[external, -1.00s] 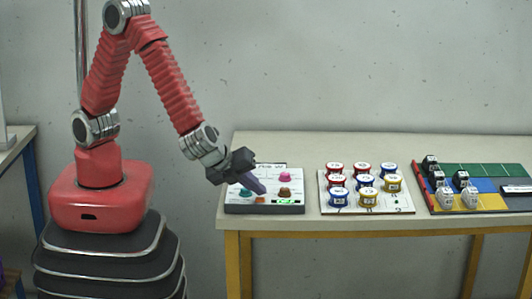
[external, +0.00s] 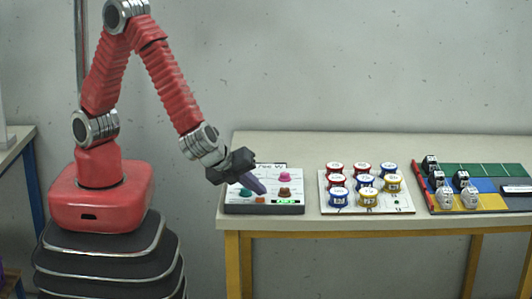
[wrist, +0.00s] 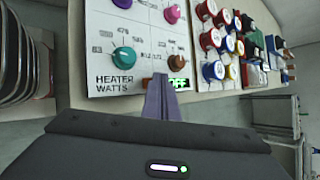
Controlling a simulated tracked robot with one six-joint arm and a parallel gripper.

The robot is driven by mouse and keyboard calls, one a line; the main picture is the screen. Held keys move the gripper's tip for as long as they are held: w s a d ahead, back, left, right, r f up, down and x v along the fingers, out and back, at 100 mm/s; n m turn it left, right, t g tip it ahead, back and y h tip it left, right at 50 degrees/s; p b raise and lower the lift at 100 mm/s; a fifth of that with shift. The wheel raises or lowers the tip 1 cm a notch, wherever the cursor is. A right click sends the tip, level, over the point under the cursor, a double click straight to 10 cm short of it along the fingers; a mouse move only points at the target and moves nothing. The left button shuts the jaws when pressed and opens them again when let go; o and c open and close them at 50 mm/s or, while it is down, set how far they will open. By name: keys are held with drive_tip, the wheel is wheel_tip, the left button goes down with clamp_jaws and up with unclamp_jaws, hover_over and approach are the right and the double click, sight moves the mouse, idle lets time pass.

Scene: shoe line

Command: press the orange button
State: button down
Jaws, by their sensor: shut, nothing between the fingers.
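The control panel (external: 232,205) is a white-faced box with a grey front at the left end of the table.
A brown-orange knob (external: 285,192) and a pink knob (external: 285,177) stand on the panel, close to my fingers.

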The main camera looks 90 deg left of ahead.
sight(256, 200)
drive_tip(key=shift+f, duration=0.1)
drive_tip(key=shift+f, duration=0.3)
drive_tip(key=shift+r, duration=0.1)
idle(0.3)
drive_tip(key=shift+r, duration=0.35)
drive_tip(key=shift+r, duration=3)
